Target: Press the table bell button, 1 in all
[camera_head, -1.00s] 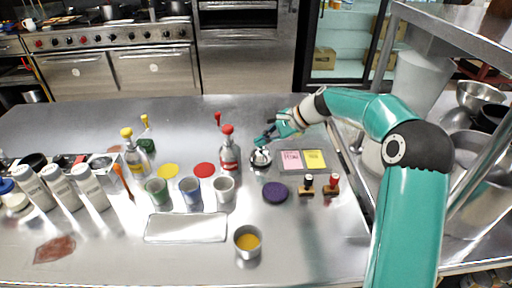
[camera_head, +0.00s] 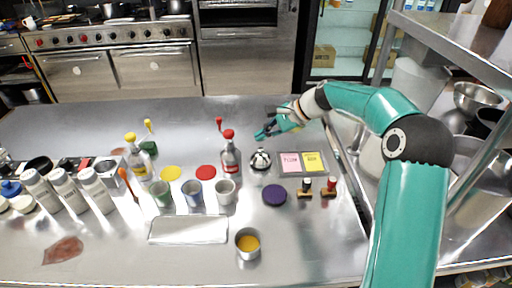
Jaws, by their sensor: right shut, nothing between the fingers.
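The table bell (camera_head: 260,160) is a small silver dome with a dark top, standing on the steel counter right of the red-topped bottle (camera_head: 230,157). My right gripper (camera_head: 261,136) is teal and shut, with nothing in it. It is held above and slightly behind the bell, and a gap shows between its fingertips and the bell's top. My left gripper is not in view.
A tray with pink and yellow cards (camera_head: 302,162) lies right of the bell, with two stamps (camera_head: 328,187) and a purple disc (camera_head: 274,195) in front. Several cups, including a blue one (camera_head: 192,193), stand to the left. The counter behind the bell is clear.

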